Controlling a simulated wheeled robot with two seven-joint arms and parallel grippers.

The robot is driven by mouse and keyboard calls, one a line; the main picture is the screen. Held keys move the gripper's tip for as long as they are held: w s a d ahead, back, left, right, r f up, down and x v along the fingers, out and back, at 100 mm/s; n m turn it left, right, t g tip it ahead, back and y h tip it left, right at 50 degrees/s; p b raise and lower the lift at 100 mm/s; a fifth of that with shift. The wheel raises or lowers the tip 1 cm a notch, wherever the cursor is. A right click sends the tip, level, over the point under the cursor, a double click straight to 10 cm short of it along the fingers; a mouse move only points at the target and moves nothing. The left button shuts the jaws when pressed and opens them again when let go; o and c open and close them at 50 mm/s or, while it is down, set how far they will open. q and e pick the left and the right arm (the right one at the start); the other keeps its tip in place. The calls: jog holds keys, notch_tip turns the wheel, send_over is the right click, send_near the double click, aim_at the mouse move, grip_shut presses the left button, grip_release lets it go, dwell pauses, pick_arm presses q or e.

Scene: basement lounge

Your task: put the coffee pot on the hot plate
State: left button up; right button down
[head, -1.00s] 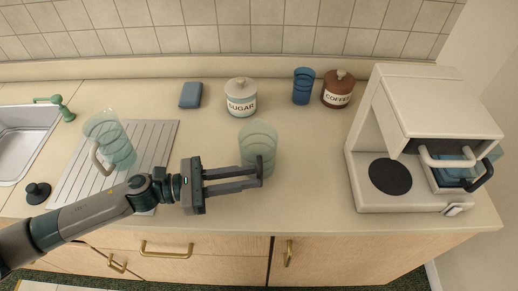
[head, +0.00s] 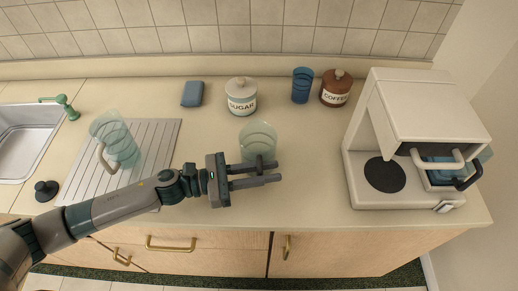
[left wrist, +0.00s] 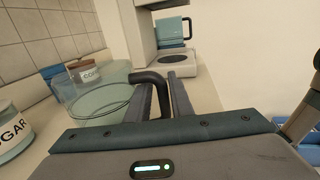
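The coffee pot (head: 258,138) is a clear, greenish glass vessel standing upright on the counter, left of the coffee machine. In the left wrist view the pot (left wrist: 98,97) shows a dark handle (left wrist: 150,77). My left gripper (head: 278,172) is at the pot's near side, its fingers pointing right. In the left wrist view its fingers (left wrist: 162,95) stand apart, with the handle between them; a firm hold is not visible. The hot plate (head: 385,174) is a bare dark disc on the white coffee machine's base (head: 372,200); it also shows in the left wrist view (left wrist: 174,58). My right gripper is not in view.
A second glass vessel (head: 118,135) with a pale handle stands on the drainboard (head: 150,140). Sugar jar (head: 241,97), coffee jar (head: 335,90), blue cup (head: 301,86) and blue block (head: 192,94) line the back. The machine's head (head: 430,108) overhangs the plate. Counter between pot and machine is clear.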

pick_arm(q)
jog(key=shift+w+d, duration=0.15)
jog(key=shift+d, duration=0.75)
grip_shut()
jog(key=shift+r, duration=0.55)
jog(key=s+d+r, duration=0.3)
jog(key=d+r, duration=0.7)
jog(key=d, duration=0.1)
jog(key=shift+s+b, duration=0.4)
